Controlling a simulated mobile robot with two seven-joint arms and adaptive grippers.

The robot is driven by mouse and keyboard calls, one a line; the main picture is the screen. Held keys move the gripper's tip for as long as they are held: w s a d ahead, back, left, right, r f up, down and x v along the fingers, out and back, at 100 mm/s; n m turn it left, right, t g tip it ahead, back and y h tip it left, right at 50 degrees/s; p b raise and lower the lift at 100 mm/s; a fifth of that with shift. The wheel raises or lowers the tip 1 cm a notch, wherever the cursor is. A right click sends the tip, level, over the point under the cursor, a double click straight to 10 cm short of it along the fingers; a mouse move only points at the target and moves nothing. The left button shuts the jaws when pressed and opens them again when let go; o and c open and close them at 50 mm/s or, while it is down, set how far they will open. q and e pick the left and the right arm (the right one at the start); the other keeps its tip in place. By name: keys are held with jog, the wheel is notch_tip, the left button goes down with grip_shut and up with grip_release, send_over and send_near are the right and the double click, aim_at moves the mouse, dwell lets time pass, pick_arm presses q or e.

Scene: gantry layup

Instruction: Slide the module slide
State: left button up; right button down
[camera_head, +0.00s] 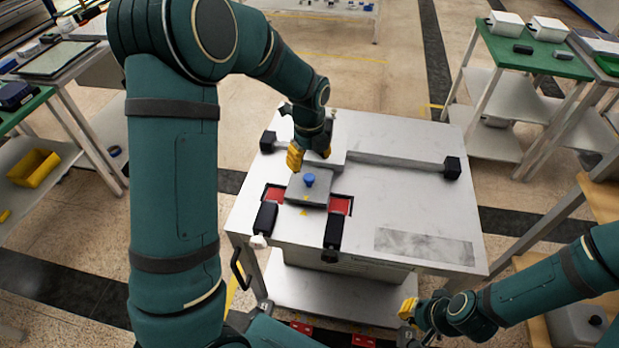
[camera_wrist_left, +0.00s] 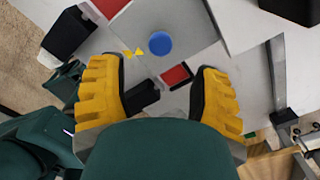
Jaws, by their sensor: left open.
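The module slide looks to be the grey plate (camera_head: 296,190) with a round blue knob (camera_head: 309,180) on top; it sits on the light metal table (camera_head: 400,215). In the left wrist view the knob (camera_wrist_left: 159,43) lies just beyond and between the fingertips. My left gripper (camera_head: 309,158) is over the plate's far edge, behind the knob, its yellow fingers apart and nothing between them. It also shows in the left wrist view (camera_wrist_left: 162,68). My right gripper (camera_head: 408,309) is low beside the table's front right corner, away from the plate; its finger opening is not clear.
Red patches (camera_head: 340,205) lie at both sides of the plate. Two black blocks (camera_head: 265,218) (camera_head: 333,231) stand in front. A rail with black ends (camera_head: 400,161) crosses behind the plate. The table's right part is clear. A green-topped bench (camera_head: 520,55) stands at back right.

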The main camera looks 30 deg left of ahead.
aim_at(310, 177)
pick_arm(q)
notch_tip(310, 177, down, 7)
jog(key=shift+f+b, duration=0.15)
jog(key=shift+b, duration=0.5)
grip_shut()
jog(key=shift+d, duration=0.1)
